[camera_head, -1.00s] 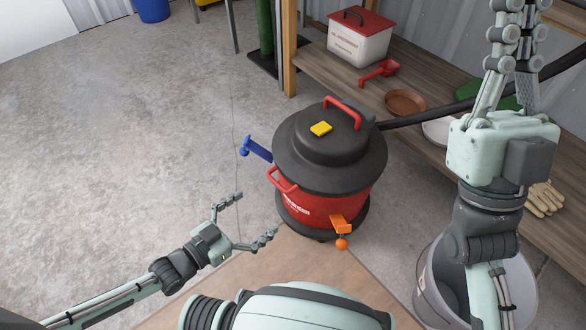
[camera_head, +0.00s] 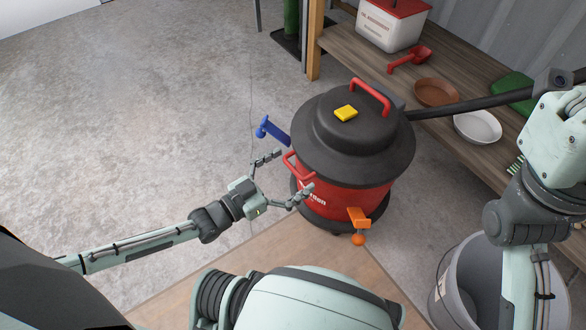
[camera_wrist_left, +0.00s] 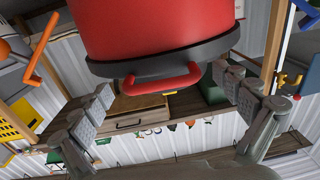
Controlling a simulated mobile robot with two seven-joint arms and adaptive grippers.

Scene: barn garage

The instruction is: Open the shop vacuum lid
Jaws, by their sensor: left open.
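The shop vacuum (camera_head: 345,195) stands upright, with a red tank and a black lid (camera_head: 330,155). The lid carries a red top handle (camera_head: 371,97) and a yellow button (camera_head: 346,113). A blue latch (camera_head: 275,131) sticks out on the left and an orange latch (camera_head: 359,220) at the front; both are swung outward. My left gripper (camera_head: 294,170) is open, its fingers spread around the red side handle (camera_head: 290,160) without visible contact. The left wrist view shows this handle (camera_wrist_left: 162,80) between the fingertips. My right gripper's fingers are out of frame; its palm is at the right edge.
A wooden shelf (camera_head: 465,85) behind holds a red-and-white box (camera_head: 391,25), a red scoop (camera_head: 410,60), a brown dish (camera_head: 436,92) and a white dish (camera_head: 477,127). A grey bucket (camera_head: 450,290) stands at right. The floor at left is clear.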

